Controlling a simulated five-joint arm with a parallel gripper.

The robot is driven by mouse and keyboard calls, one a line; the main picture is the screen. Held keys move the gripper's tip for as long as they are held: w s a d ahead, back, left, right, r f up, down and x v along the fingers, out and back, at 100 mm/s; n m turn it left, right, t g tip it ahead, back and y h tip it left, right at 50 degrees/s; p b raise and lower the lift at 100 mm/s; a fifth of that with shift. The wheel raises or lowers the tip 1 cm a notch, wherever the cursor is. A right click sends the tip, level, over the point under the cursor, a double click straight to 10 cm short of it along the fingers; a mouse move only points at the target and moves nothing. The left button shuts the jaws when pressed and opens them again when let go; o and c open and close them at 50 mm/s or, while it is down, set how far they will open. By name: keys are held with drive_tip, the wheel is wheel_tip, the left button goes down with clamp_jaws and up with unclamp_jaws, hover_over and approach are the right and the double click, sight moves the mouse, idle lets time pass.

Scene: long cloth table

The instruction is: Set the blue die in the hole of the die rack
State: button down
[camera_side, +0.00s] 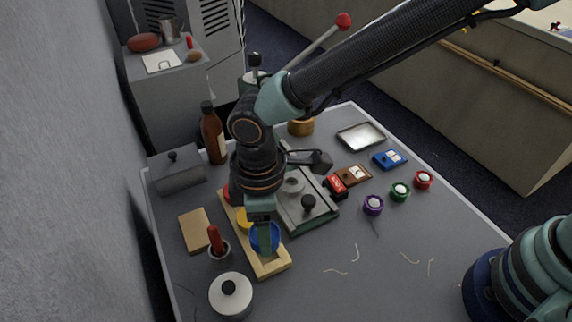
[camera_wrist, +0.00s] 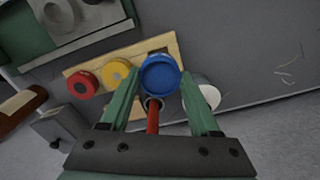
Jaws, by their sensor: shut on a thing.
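The blue die (camera_side: 275,238) is a round blue piece between the fingers of my gripper (camera_side: 264,240), which is shut on it. In the wrist view the blue die (camera_wrist: 160,76) sits between the green fingertips (camera_wrist: 158,84) and looks larger than its neighbours. It appears over the end of the wooden die rack (camera_side: 272,267); the exact gap below it cannot be told. The rack (camera_wrist: 130,53) also holds a yellow die (camera_wrist: 117,72) and a red die (camera_wrist: 82,85). The blue die and fingers hide much of the rack's end, including any hole directly beneath.
A red-handled tool in a cup (camera_side: 217,246) and a white lidded pot (camera_side: 231,295) stand close by the rack. A green-based press (camera_side: 308,214) is on its other side. Purple (camera_side: 373,205), green and red round pieces lie right. The front right cloth is mostly clear.

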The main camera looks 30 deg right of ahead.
drive_tip(key=shift+f, duration=1.85)
drive_tip(key=shift+f, duration=0.45)
drive_tip(key=shift+c, duration=0.6)
unclamp_jaws()
